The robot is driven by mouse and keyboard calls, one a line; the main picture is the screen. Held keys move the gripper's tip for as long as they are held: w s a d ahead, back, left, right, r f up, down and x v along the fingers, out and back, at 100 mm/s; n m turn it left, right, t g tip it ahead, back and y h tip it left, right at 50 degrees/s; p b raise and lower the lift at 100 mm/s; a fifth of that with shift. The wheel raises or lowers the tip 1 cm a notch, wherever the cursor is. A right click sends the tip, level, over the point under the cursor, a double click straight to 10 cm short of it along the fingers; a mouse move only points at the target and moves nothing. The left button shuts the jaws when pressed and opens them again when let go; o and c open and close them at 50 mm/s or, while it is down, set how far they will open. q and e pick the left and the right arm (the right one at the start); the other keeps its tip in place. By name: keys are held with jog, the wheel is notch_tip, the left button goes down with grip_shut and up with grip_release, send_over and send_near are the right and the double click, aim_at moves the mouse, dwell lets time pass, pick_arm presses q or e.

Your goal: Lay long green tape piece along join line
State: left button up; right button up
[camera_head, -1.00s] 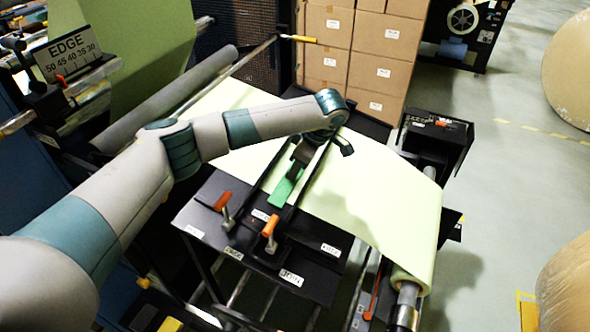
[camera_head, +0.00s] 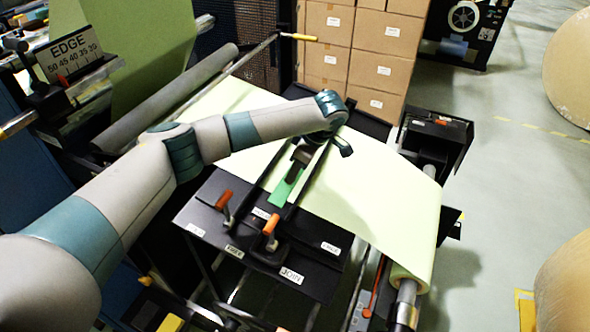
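The green tape piece (camera_head: 285,188) shows as a short green strip between the dark rails of the black join table (camera_head: 225,246). Its far end is hidden under my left gripper (camera_head: 300,157). The gripper points down at the tape, and its fingers are too small and covered to tell if they are open or shut. The pale green sheet (camera_head: 385,190) runs across the table and over a roll at the right. The join line itself is hard to make out beneath the rails and gripper. My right gripper is out of the picture.
Two orange-handled clamps (camera_head: 270,226) stand at the near side of the table. A black box unit (camera_head: 437,137) stands at the right of the sheet. Stacked cartons (camera_head: 350,50) are behind. A large brown roll (camera_head: 566,284) is at the right; floor between is clear.

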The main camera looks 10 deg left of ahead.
pick_arm(q)
jog(key=shift+d+r, duration=0.1)
jog(key=shift+r, duration=0.05)
jog(key=shift+d+r+b, duration=0.25)
jog(key=shift+r+b, duration=0.2)
jog(key=shift+r, duration=0.1)
jog(key=b+v, duration=0.3)
jog(key=v, duration=1.3)
jog(key=shift+a+f, duration=0.1)
